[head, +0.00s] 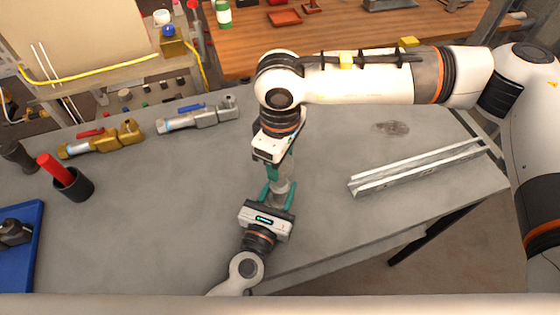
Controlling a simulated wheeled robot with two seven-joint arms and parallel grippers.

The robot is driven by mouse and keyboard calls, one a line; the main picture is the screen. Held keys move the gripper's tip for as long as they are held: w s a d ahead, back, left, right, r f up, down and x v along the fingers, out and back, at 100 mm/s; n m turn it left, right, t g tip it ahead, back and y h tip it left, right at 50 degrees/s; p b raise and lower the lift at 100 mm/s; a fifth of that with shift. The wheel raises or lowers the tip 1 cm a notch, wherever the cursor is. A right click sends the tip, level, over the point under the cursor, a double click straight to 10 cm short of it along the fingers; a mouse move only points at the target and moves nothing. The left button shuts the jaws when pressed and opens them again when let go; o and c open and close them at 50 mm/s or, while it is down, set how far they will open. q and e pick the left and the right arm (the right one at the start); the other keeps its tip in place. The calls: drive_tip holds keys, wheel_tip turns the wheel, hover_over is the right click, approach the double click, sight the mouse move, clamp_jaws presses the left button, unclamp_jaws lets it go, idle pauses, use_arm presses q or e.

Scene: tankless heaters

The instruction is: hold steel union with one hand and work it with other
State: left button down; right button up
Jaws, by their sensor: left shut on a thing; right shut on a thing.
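The steel union (282,185) is a small grey metal piece near the middle of the bench, mostly hidden between my two grippers. My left gripper (277,194) reaches up from the bottom of the view, its teal fingers shut on the union from the near side. My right gripper (281,168) comes in over the bench from the right, its teal fingers pointing toward the near side and shut on the union's far part. The two grippers face each other closely. The exact contacts and any gap under the union are hard to see.
A brass valve (102,140) and a steel valve with a blue handle (198,116) lie at the back left. A dark cup with a red-handled tool (73,184) and a blue tray (22,258) are at left. A metal channel (419,168) lies at right. The front centre-left bench is clear.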

use_arm(q)
drive_tip(key=c, duration=0.7)
unclamp_jaws()
